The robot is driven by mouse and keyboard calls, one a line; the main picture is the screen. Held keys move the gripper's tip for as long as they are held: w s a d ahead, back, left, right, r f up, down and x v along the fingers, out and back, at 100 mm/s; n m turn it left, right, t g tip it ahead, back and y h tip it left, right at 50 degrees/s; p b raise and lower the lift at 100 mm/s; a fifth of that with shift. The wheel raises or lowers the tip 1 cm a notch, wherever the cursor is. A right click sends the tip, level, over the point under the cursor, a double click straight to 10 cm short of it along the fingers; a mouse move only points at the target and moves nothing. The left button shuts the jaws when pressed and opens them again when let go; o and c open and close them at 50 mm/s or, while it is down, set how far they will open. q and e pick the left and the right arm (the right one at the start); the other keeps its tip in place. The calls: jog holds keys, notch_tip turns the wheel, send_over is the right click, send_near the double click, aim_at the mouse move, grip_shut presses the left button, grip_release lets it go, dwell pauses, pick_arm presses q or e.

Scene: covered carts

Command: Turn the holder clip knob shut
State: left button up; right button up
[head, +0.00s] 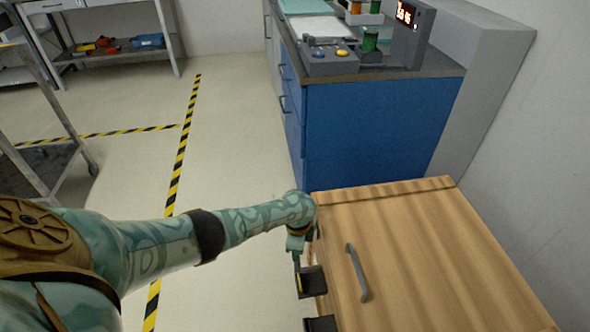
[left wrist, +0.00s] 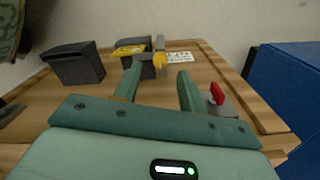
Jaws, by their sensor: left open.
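My left gripper (head: 296,250) is at the near left side of the wood-covered cart, partly hidden by its own wrist. In the left wrist view its two green fingers (left wrist: 160,72) are apart, with nothing seen held between them. Just beyond the fingertips, a dark holder (left wrist: 147,72) with a yellow top piece (left wrist: 129,50) is on the wooden side panel. A small yellow knob (left wrist: 160,62) at a grey upright bar shows between the fingertips; contact cannot be told. A red knob (left wrist: 217,94) on a grey plate is just right of the right finger. My right gripper is not in view.
The cart's wooden cover (head: 430,240) has a grey handle (head: 357,272). Another dark holder (left wrist: 75,64) and a white label (left wrist: 180,57) are on the panel. A blue cabinet (head: 375,130) stands behind the cart. Floor left of it is clear, with striped tape (head: 180,150).

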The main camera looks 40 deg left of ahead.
pick_arm(q)
notch_tip(320, 180, up, 13)
jog(key=p, duration=0.7)
jog(key=shift+f, duration=0.15)
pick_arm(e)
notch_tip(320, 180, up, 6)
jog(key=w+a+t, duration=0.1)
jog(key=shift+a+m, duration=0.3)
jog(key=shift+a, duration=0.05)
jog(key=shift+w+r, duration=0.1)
